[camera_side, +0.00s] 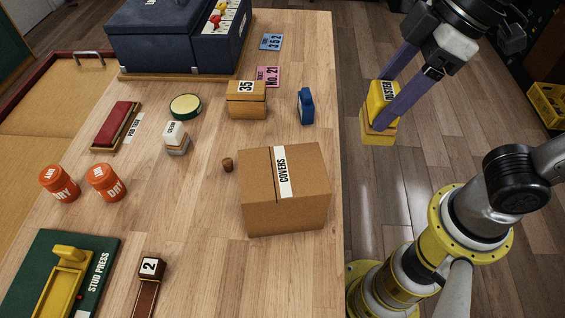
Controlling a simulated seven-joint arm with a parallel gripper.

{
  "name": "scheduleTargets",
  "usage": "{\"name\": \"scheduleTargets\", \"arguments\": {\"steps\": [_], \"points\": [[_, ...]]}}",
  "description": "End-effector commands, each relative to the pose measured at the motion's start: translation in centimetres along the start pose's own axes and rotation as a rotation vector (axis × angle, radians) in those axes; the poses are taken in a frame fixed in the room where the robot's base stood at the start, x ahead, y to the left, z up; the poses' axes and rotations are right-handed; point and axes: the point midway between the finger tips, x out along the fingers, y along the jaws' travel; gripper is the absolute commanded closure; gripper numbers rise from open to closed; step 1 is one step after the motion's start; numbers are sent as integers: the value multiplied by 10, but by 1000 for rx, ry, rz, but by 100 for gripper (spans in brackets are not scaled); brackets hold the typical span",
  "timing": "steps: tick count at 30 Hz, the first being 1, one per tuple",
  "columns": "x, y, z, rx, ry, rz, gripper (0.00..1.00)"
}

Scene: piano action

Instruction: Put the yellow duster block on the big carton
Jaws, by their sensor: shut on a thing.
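The yellow duster block (379,134) has a label reading DUSTER on its side. My gripper (377,116) is shut on it, with the purple fingers on either side. The block is held in the air to the right of the table's edge, over the floor in the picture. The big carton (286,205) is a closed brown box with a white label reading COVERS. It stands on the table near the right edge, below and left of the block in the picture. Its top is bare. The block and the carton are apart.
A small carton marked 35 (247,109) and a blue item (306,107) stand behind the big carton. A small brown knob (228,165) lies just left of it.

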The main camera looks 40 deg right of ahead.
Motion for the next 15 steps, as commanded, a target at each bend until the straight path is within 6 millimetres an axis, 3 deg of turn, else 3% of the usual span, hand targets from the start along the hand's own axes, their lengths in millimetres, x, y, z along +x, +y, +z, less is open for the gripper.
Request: {"name": "scheduleTargets", "arguments": {"steps": [5,15], "points": [[22,2,-18,0,-6,-1,95],[87,10,-69,0,-8,-2,95]]}}
